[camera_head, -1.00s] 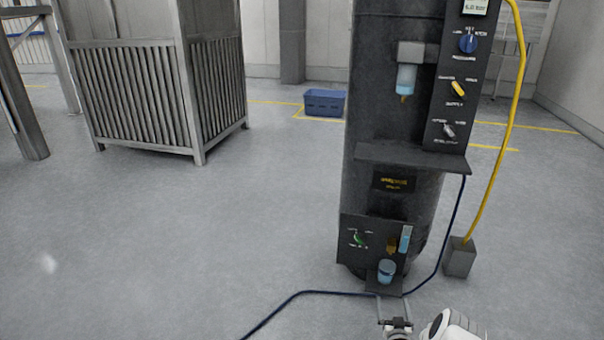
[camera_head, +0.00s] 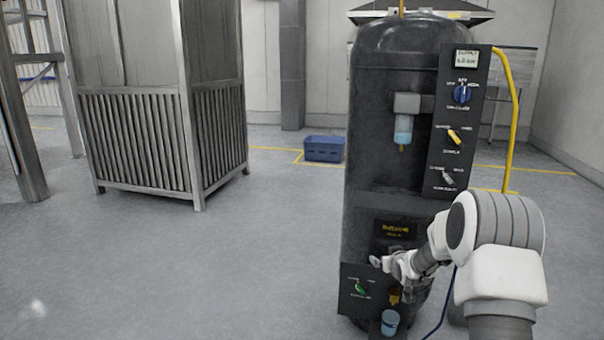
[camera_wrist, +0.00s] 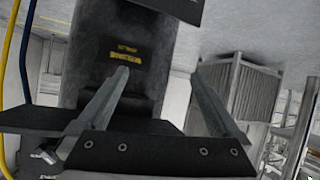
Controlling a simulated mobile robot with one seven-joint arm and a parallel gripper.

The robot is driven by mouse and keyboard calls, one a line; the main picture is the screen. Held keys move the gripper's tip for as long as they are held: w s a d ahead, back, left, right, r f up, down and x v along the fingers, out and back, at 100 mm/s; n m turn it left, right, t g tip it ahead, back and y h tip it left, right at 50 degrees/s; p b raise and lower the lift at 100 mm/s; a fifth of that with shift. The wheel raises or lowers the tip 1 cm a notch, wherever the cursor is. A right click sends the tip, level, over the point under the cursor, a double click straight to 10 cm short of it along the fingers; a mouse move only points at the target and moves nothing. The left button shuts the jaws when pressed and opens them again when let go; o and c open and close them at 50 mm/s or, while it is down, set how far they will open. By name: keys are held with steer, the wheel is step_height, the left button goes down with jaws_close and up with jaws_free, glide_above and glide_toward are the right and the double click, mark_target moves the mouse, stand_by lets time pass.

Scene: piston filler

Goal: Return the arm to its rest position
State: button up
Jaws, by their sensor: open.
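My white and grey arm reaches in from the lower right and hides part of the machine. In the wrist view my gripper (camera_wrist: 160,100) has its two fingers well apart with nothing between them. The yellow-lettered label (camera_wrist: 125,55) on the machine shows beyond the fingers, and I cannot tell the exact gap to the machine.
The side panel holds a blue knob (camera_head: 462,93), a yellow knob (camera_head: 454,137) and a grey knob (camera_head: 447,177). A green knob (camera_head: 361,286) and blue cup (camera_head: 390,322) are below my gripper. A blue crate (camera_head: 324,149) and slatted cabinet (camera_head: 140,140) stand behind open floor.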

steer(key=s+a+r+g, duration=0.2)
steer(key=s+a+r, duration=0.1)
steer(key=s+r, duration=0.6)
steer(key=s+a+r+g, duration=0.1)
steer(key=s+a+r, duration=0.2)
steer(key=s+r, duration=0.65)
steer(key=s+a+m+g, duration=0.1)
steer(key=s+a+g, duration=0.15)
steer(key=s, duration=1.25)
steer(key=s+a+g, duration=0.1)
steer(key=s+a, duration=0.2)
steer(key=s, duration=1.2)
step_height(320, 180, up, 29)
steer(key=p, duration=2.8)
steer(key=shift+w+d, duration=0.15)
steer(key=shift+w, duration=0.2)
